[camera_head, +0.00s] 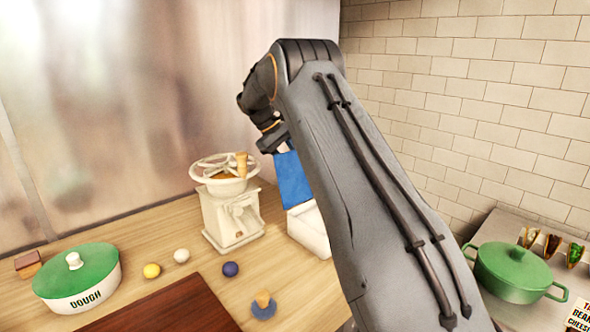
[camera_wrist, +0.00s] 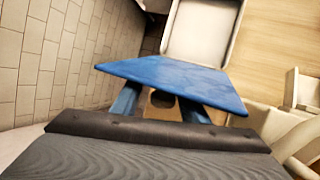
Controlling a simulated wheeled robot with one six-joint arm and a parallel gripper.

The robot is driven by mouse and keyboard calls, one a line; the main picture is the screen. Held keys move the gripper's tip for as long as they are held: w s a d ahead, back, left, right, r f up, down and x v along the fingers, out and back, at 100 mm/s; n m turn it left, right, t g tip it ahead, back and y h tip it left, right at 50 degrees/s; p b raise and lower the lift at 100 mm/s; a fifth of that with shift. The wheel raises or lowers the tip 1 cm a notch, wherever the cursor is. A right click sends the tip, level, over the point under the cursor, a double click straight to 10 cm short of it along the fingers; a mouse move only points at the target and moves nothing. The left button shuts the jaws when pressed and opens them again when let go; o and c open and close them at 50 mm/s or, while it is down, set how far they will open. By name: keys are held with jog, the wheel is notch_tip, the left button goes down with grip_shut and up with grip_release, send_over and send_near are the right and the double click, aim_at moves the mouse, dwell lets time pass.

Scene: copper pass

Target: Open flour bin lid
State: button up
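The flour bin appears to be the white box (camera_head: 308,228) on the wooden counter, partly hidden by my arm in the head view. Its top looks open in the wrist view (camera_wrist: 201,35). The blue lid (camera_head: 292,180) is raised and steeply tilted at the bin in the head view. In the wrist view the lid (camera_wrist: 175,80) lies across the ends of my gripper's fingers (camera_wrist: 162,106). A small dark piece shows between the two fingers beneath the lid. The lid hides the fingertips, so I cannot tell whether they grip it.
A white grinder (camera_head: 232,215) with a wheel stands left of the bin. A green-lidded dough pot (camera_head: 78,280), small balls and a dark board (camera_head: 165,308) are further left. A green pot (camera_head: 512,270) stands right, by the tiled wall (camera_head: 480,110).

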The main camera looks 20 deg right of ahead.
jog(key=shift+f, duration=0.15)
jog(key=b+v, duration=0.3)
jog(key=v, duration=0.5)
dwell(0.5)
